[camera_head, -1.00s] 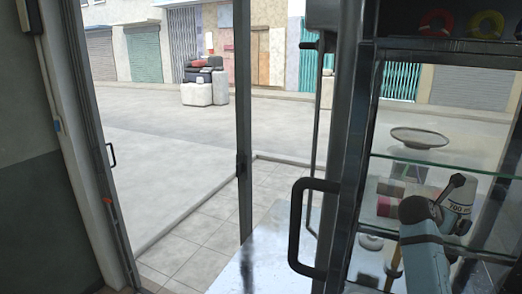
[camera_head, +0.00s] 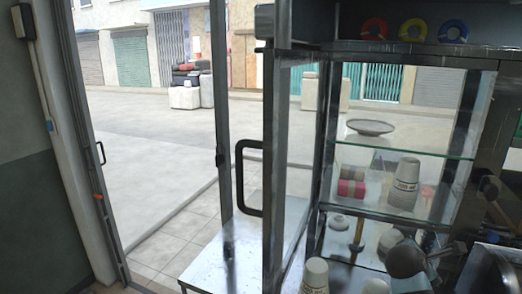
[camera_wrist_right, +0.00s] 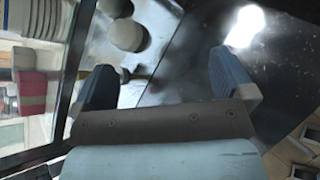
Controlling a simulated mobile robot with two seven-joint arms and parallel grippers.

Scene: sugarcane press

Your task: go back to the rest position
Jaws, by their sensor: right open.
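In the head view this gripper cannot be made out clearly; dark parts at the lower right are hard to identify. My left gripper is not in view.
A glass door with a black handle (camera_head: 240,178) stands at the cabinet's left. White cups (camera_head: 315,274) are at the bottom, with pale round objects also in the wrist view (camera_wrist_right: 129,34). A metal dish (camera_head: 370,127) sits on the upper shelf. Paved floor is clear at left.

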